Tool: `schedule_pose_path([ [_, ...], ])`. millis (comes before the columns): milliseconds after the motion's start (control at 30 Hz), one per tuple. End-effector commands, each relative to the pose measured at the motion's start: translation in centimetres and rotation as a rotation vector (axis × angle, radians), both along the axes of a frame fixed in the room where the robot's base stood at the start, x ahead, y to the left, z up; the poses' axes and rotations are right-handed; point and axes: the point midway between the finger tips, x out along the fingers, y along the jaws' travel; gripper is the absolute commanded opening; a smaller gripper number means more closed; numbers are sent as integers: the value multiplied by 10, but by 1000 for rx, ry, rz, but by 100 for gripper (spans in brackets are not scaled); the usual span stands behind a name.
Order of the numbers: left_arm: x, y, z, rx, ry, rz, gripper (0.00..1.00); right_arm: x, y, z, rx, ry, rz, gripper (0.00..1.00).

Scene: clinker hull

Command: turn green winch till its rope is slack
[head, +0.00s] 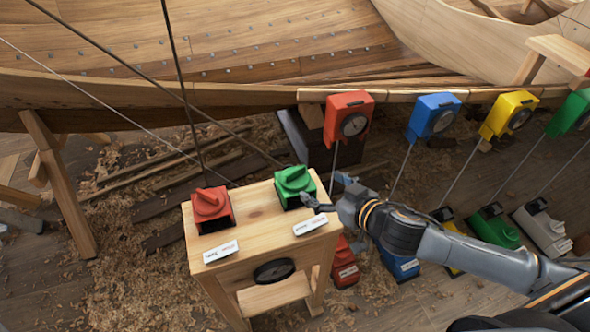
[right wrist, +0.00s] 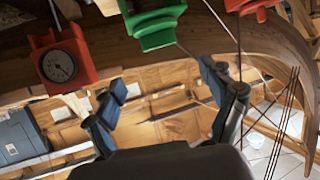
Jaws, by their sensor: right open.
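The green winch (head: 294,186) sits on the right of a small wooden stand (head: 258,222), with a raised handle on top. A dark rope (head: 180,98) runs from near it up to the left and looks straight. My right gripper (head: 325,191) is open and empty just right of the winch, its fingers apart from each other; I cannot tell whether one touches the housing. In the right wrist view the green winch (right wrist: 155,25) is at the top, beyond the two spread fingers (right wrist: 162,76). My left gripper is not in view.
A red winch (head: 210,208) stands left on the same stand, with its own rope. White labels (head: 220,252) lie at the front. Red (head: 349,115), blue (head: 434,113), yellow (head: 508,114) and green gauge boxes hang along the hull plank, with rods running down to coloured weights.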

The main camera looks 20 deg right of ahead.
Motion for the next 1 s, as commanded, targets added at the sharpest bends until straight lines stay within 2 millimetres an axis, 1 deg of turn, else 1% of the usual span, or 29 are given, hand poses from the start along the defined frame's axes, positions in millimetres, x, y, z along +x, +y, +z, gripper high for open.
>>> schedule_pose_path([
  [67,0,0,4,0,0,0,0,13,5,-2,2,-3,0,83],
  [300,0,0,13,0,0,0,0,58,20,-21,1,-3,-1,83],
  [500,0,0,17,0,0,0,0,88,31,-36,-1,-1,0,83],
  [700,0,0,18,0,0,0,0,104,35,-44,-1,0,-1,83],
  [1000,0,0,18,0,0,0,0,107,37,-46,-1,1,0,83],
])
